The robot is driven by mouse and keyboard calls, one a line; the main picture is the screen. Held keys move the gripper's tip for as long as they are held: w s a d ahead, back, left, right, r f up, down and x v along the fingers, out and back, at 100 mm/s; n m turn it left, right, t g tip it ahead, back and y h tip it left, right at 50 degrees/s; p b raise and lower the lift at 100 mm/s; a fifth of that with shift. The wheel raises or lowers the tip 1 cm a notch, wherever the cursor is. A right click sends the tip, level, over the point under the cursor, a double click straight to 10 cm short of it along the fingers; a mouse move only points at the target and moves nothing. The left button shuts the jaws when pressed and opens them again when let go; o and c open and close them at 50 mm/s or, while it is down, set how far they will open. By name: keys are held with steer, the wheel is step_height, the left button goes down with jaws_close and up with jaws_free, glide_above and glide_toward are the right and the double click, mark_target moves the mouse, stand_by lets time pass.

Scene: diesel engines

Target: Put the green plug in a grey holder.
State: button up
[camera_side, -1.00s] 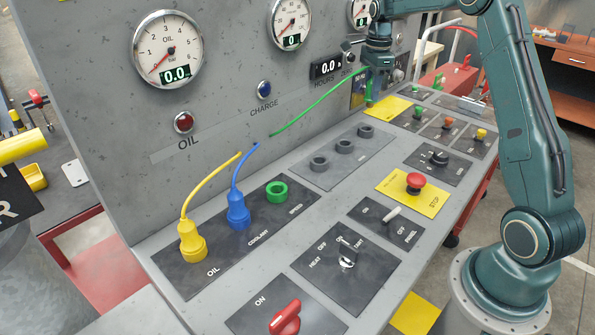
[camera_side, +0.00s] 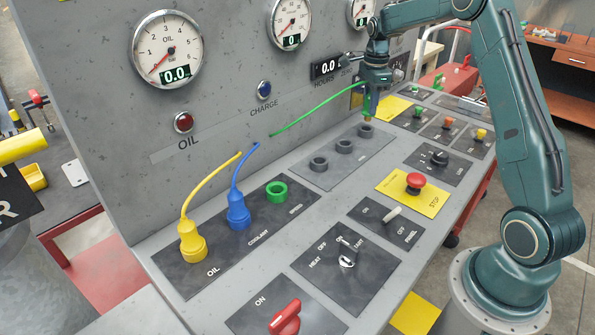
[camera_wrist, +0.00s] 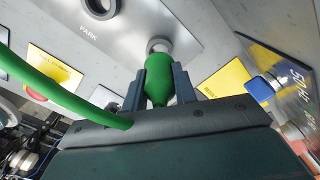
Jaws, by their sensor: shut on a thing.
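My gripper (camera_side: 370,101) is shut on the green plug, just above the far end of the grey holder row. The green plug (camera_wrist: 160,82) sits upright between the two fingers in the wrist view, its green cable (camera_side: 315,110) running down left to the panel. Its lower end lines up with the farthest grey holder (camera_side: 366,131), which shows past the plug tip in the wrist view (camera_wrist: 160,44). I cannot tell whether the tip touches it. The middle grey holder (camera_side: 344,146) and nearest grey holder (camera_side: 319,164) are empty. The green ring socket (camera_side: 277,191) is empty.
The yellow plug (camera_side: 192,241) and blue plug (camera_side: 238,211) stand in sockets at the near left, with cables rising to the panel. The upright gauge panel (camera_side: 225,75) is close on the left. A red stop button (camera_side: 414,180) and switches lie right of the holders.

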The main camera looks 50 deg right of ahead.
mark_target(368, 115)
steer(key=shift+f, duration=2.1)
steer(key=o, duration=1.1)
step_height(368, 115, up, 14)
steer(key=shift+f, duration=0.2)
steer(key=shift+r, duration=0.1)
